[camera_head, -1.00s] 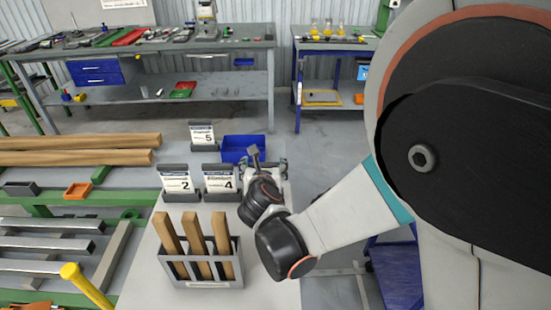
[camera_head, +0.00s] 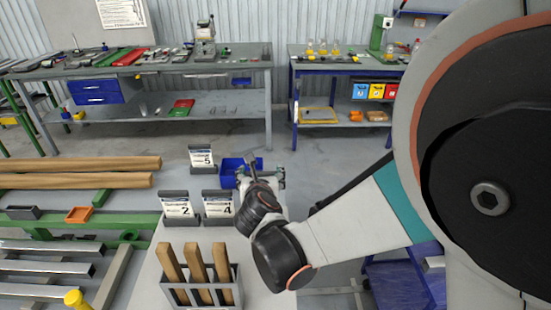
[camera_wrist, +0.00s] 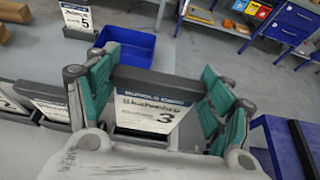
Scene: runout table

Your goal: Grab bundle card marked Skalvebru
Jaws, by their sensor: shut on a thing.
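The bundle card marked Skalvebru (camera_wrist: 150,112), white with a large 3, stands in a dark holder between the teal fingers of my gripper (camera_wrist: 160,92) in the wrist view. The fingers are closed in from both sides, and the holder's dark top edge (camera_wrist: 152,84) spans between them. In the head view my gripper (camera_head: 262,180) is just right of the blue bin, and the held card shows only as a thin dark shape there.
Cards 2 (camera_head: 177,208), 4 (camera_head: 218,206) and 5 (camera_head: 202,158) stand in holders left of my gripper. A blue bin (camera_head: 232,168) is close beside it. A grey rack (camera_head: 205,293) with wooden pieces stands in front.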

